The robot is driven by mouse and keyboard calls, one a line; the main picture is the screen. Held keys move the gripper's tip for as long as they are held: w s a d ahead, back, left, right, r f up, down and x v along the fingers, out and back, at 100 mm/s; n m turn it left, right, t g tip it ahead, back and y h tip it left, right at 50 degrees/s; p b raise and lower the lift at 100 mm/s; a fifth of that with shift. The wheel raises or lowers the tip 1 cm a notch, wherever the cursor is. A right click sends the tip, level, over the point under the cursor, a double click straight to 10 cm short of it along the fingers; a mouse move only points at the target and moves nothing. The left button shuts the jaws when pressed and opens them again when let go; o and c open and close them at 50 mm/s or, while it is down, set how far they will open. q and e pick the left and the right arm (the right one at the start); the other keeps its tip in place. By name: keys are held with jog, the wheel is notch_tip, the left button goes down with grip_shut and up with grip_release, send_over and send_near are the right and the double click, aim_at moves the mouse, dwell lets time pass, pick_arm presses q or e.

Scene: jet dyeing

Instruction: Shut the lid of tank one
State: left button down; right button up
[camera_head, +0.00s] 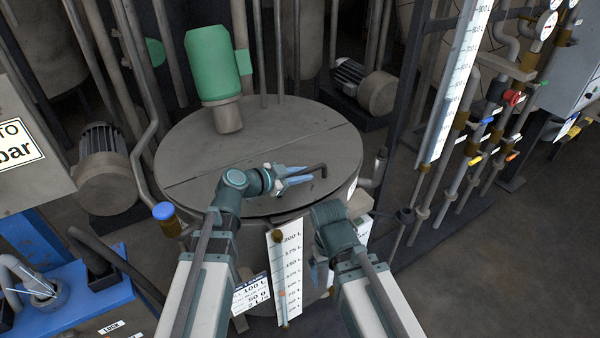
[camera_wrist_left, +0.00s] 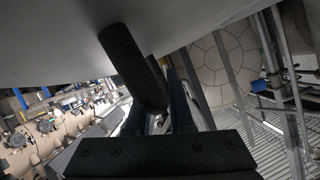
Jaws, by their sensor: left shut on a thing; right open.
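The grey round tank (camera_head: 190,140) stands in the middle of the head view, and its front half-lid (camera_head: 220,192) lies level or nearly so with the rear half along a straight seam. I cannot tell whether a small gap is left. A dark bent handle (camera_head: 313,170) sticks up from the lid; it also shows in the left wrist view (camera_wrist_left: 132,65). My left gripper (camera_head: 290,183) is shut on this handle, just above the lid. My right gripper (camera_head: 315,270) is mostly hidden below its wrist, in front of the tank; it is open and empty.
A green motor (camera_head: 213,65) stands on the tank's rear half. A scale board (camera_head: 287,275) hangs at the tank front. A blue-knobbed valve (camera_head: 164,211) is at the left, and pipes with coloured valves (camera_head: 512,98) at the right. Floor at lower right is clear.

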aim_at(283, 197)
pick_arm(q)
jog(key=shift+s+d+f+b, duration=0.15)
jog(key=shift+f+b, duration=0.25)
jog(key=shift+f, duration=0.2)
jog(key=shift+s+f+b, duration=0.1)
jog(key=shift+f+b, duration=0.25)
jog(key=shift+f, duration=0.2)
jog(key=shift+s+f, duration=0.1)
jog(key=c, duration=0.8)
grip_release()
jog(key=shift+s+r, duration=0.1)
jog(key=shift+r, duration=0.1)
jog(key=p+v, duration=0.2)
jog(key=v, duration=0.5)
jog(key=shift+p, duration=0.3)
